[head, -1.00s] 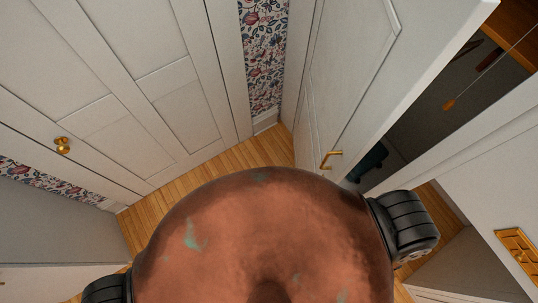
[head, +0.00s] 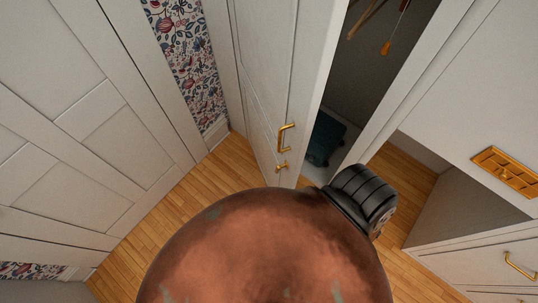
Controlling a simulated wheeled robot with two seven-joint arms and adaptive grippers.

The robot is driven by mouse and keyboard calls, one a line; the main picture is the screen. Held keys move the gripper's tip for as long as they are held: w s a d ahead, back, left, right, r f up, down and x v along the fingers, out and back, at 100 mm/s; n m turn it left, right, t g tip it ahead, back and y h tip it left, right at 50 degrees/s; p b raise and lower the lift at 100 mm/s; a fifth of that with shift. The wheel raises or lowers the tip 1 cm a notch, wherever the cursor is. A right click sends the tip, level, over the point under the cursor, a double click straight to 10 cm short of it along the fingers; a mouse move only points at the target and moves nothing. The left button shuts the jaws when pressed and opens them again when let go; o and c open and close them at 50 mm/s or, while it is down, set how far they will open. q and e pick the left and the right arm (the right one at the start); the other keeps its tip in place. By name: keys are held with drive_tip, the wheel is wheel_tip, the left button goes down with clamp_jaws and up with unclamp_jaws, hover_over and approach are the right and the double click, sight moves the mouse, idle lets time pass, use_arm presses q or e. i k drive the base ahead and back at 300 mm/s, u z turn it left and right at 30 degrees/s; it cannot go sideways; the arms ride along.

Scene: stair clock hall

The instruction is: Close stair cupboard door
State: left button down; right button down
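The stair cupboard door (head: 275,70) is a white panelled door standing ajar in the upper middle of the head view. It has a brass pull handle (head: 286,137) and a small brass knob (head: 282,167) near its free edge. The dark cupboard interior (head: 375,75) shows to the right of that edge. Neither of my grippers is in view.
A wide white panelled door (head: 70,110) stands at left, with floral wallpaper (head: 190,65) beside it. Inside the cupboard are a teal object (head: 325,138) and hanging wooden-handled tools (head: 386,46). White panelling with a brass plate (head: 505,171) is at right. Wooden floor (head: 185,205) is clear at lower left.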

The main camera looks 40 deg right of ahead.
sight(285, 49)
drive_tip(key=u, duration=0.05)
drive_tip(key=k, duration=0.95)
drive_tip(key=z, duration=0.4)
